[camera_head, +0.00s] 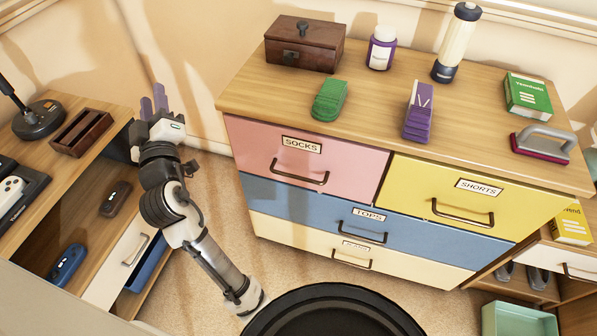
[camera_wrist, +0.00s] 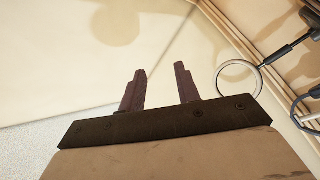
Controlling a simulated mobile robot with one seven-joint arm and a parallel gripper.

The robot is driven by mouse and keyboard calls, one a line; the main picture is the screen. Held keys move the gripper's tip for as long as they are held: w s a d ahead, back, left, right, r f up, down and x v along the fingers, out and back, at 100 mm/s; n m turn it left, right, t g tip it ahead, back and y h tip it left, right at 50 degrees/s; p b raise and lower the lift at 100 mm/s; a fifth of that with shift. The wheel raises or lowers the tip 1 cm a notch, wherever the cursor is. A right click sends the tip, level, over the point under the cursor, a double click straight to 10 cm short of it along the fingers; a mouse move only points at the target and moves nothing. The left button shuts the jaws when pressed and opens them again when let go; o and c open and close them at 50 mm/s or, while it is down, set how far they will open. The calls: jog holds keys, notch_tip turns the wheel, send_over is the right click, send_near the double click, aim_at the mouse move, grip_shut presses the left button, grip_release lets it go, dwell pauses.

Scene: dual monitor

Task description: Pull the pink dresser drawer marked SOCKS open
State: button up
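The pink SOCKS drawer (camera_head: 258,158) is at the upper left of the dresser in the head view, with a white label and a dark bar handle (camera_head: 300,176). It looks closed, flush with the front. My gripper (camera_head: 153,103) is to the left of the dresser, raised near the wall and well apart from the handle. In the wrist view my gripper (camera_wrist: 160,90) has its two purple fingers spread with nothing between them. The pink drawer does not show in the wrist view.
The dresser also has a yellow SHORTS drawer (camera_head: 420,185) and a blue TOPS drawer (camera_head: 300,205). A wooden desk (camera_head: 62,105) is at left. Carpet (camera_head: 213,180) lies between desk and dresser.

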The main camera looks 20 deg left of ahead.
notch_tip(320, 180, down, 9)
jog(key=w+d+h, duration=0.2)
jog(key=d+h, duration=0.1)
jog(key=h, duration=0.2)
jog(key=g+h+p, duration=0.2)
jog(key=h, duration=1.2)
send_near(296, 178)
jog(key=shift+m, duration=0.4)
jog(key=p+x, duration=0.2)
jog(key=x, duration=0.9)
jog(key=shift+s, duration=0.1)
grip_shut()
